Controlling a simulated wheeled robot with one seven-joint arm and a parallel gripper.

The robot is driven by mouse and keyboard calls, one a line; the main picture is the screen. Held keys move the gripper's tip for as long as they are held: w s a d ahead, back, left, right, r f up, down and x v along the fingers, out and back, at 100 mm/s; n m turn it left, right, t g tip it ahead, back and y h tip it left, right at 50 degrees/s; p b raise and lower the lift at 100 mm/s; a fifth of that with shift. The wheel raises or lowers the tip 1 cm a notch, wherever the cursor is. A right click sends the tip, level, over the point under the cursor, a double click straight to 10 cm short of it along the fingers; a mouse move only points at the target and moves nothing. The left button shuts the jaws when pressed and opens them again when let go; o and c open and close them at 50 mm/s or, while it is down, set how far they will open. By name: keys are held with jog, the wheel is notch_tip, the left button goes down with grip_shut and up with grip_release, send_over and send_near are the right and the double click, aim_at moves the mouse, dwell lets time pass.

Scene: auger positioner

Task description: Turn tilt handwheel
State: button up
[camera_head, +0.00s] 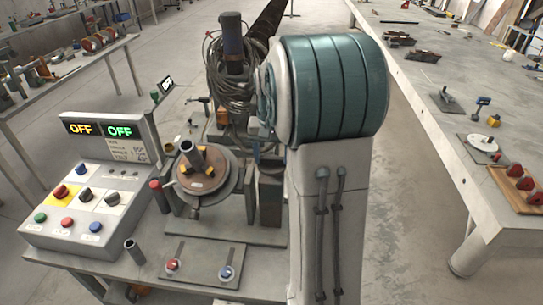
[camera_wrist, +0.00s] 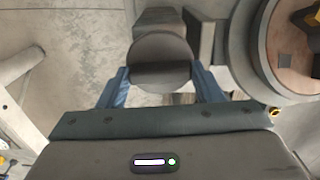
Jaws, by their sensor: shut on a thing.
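The tilt handwheel (camera_wrist: 160,52) shows in the wrist view as a round dark grey disc at the top middle. My gripper (camera_wrist: 163,76) has one blue finger on each side of its lower part and is shut on it. In the head view the handwheel cannot be made out, and my arm covers much of that side of the positioner. The positioner's round turntable (camera_head: 222,180) carries an upright pipe (camera_head: 192,156). Its edge also shows at the right of the wrist view (camera_wrist: 262,45).
A control console (camera_head: 85,200) with two OFF displays stands at the left. A plate with two small levers (camera_head: 200,262) lies in front of the positioner. A coiled cable (camera_head: 232,75) hangs behind. A long table (camera_head: 425,90) runs along the right, with floor between.

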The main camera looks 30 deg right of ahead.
aim_at(272, 157)
jog(key=n, duration=0.4)
jog(key=shift+n+b, duration=0.3)
jog(key=shift+n, duration=0.1)
jog(key=n, duration=0.9)
jog(key=shift+r+b, duration=0.1)
jog(key=shift+b, duration=0.3)
jog(key=shift+n, duration=1.8)
jog(key=o, duration=1)
notch_tip(272, 157, up, 14)
jog(key=shift+f, duration=0.15)
